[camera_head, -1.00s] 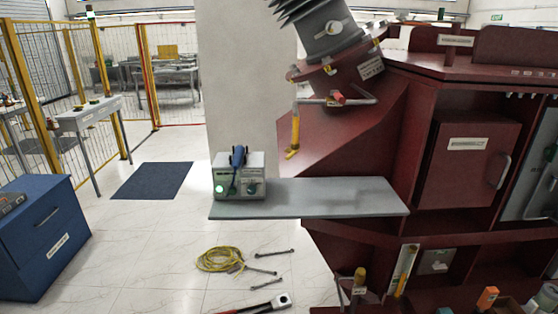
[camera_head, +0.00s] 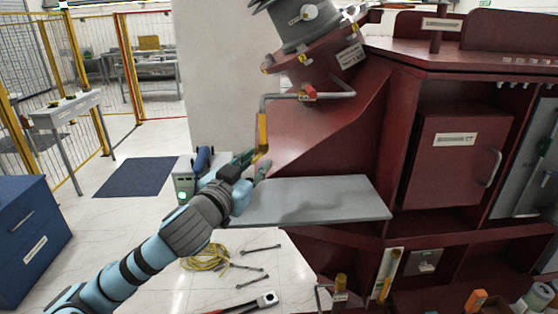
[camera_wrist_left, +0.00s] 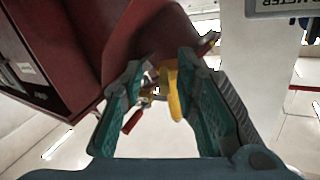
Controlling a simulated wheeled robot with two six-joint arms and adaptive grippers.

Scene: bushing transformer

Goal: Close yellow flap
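The yellow flap (camera_head: 262,134) is a long narrow yellow piece hanging down from the end of a grey pipe on the dark red transformer (camera_head: 345,110). My left gripper (camera_head: 256,164) is at its lower end, with its green fingers apart. In the left wrist view the yellow flap (camera_wrist_left: 174,88) shows between the open fingers (camera_wrist_left: 160,82), closer to the right-hand finger. I cannot tell whether that finger touches it. My right gripper is in neither view.
A grey shelf (camera_head: 330,198) sticks out below the flap. A red-handled valve (camera_head: 309,93) sits on the pipe. A yellow cable (camera_head: 204,257) lies on the floor.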

